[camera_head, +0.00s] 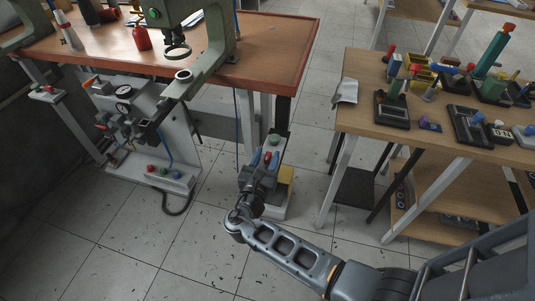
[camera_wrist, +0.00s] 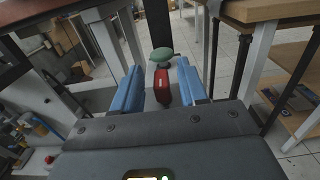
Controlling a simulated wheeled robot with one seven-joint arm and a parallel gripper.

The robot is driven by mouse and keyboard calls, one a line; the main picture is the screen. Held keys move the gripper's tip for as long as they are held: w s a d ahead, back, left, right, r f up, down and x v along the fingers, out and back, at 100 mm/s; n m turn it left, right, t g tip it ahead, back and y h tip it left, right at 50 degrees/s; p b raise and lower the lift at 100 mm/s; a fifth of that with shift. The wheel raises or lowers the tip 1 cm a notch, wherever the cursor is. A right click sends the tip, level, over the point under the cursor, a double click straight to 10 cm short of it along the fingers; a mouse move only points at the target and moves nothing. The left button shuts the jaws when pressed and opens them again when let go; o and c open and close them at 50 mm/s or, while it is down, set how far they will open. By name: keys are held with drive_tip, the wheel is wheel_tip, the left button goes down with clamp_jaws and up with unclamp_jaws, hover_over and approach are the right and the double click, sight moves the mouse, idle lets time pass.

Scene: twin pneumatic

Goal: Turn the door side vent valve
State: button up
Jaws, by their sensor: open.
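My gripper (camera_wrist: 160,85) is open, with its two blue fingers pointing away from the wrist camera. A red lever-like part (camera_wrist: 161,86) shows between the fingers, with a gap on each side; I cannot tell its depth relative to the fingertips. A green rounded knob (camera_wrist: 162,54) sits just beyond it. In the head view, my gripper (camera_head: 267,161) is low in the gap between the two benches, in front of a pale stand with the green knob (camera_head: 274,139) on top. My gripper and arm hide much of this stand. Nothing visible labels the vent valve.
A panel with gauges (camera_head: 124,92), red knobs and hoses stands under the left bench (camera_head: 270,45). The right bench (camera_head: 370,122) carries several black fixtures. Table legs stand on both sides; the front floor is clear.

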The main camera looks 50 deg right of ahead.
drive_tip(key=shift+w+d, duration=0.15)
drive_tip(key=shift+d, duration=0.35)
clamp_jaws()
